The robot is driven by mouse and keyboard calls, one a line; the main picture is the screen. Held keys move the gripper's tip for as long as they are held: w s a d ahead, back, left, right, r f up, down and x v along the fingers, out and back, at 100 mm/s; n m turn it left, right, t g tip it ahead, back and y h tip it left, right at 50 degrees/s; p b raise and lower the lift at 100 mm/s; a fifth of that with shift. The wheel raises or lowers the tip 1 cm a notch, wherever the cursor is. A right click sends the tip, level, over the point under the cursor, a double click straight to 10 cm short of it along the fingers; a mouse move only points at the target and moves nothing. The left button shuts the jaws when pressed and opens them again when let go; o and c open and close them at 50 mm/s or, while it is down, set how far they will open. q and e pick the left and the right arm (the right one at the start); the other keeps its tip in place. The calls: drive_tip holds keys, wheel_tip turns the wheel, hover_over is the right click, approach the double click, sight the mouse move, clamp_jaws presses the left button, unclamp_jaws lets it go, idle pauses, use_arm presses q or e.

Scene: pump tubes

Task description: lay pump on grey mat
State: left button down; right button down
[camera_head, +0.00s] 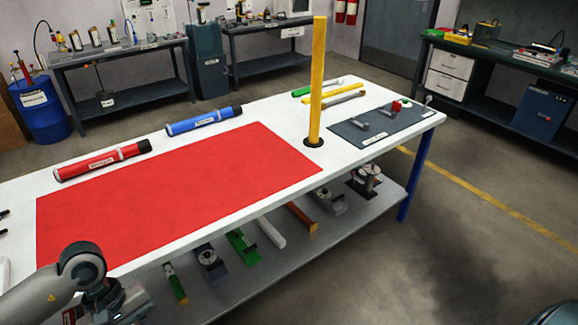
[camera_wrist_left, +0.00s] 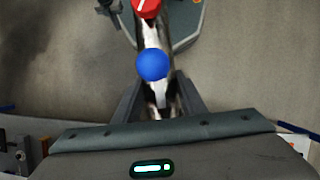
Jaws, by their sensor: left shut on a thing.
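In the left wrist view, my left gripper (camera_wrist_left: 157,92) is shut on a metallic pump (camera_wrist_left: 152,36) with a blue round knob and a red end. The pump sticks out beyond the fingers, and part of it is hidden between them. In the head view, my left gripper (camera_head: 115,303) is at the bottom left, by the front edge of the table, and the pump cannot be made out there. The grey mat (camera_head: 349,132) lies at the right end of the white table. Small grey parts and a red-topped part lie on it. My right gripper is not in view.
A large red mat (camera_head: 180,185) covers much of the white table. A red tube (camera_head: 102,160) and a blue tube (camera_head: 204,121) lie behind it. A tall yellow post (camera_head: 317,80) stands left of the grey mat. Several pumps and parts sit on the lower shelf (camera_head: 255,265).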

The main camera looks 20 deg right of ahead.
use_arm(q)
drive_tip(key=s+a+f+m+y, duration=0.1)
drive_tip(key=a+m, duration=0.3)
drive_tip(key=a, duration=0.2)
drive_tip(key=shift+s+a+y, duration=0.25)
drive_tip(key=shift+a+y, duration=0.05)
drive_tip(key=shift+a, duration=0.05)
drive_tip(key=shift+d, duration=0.1)
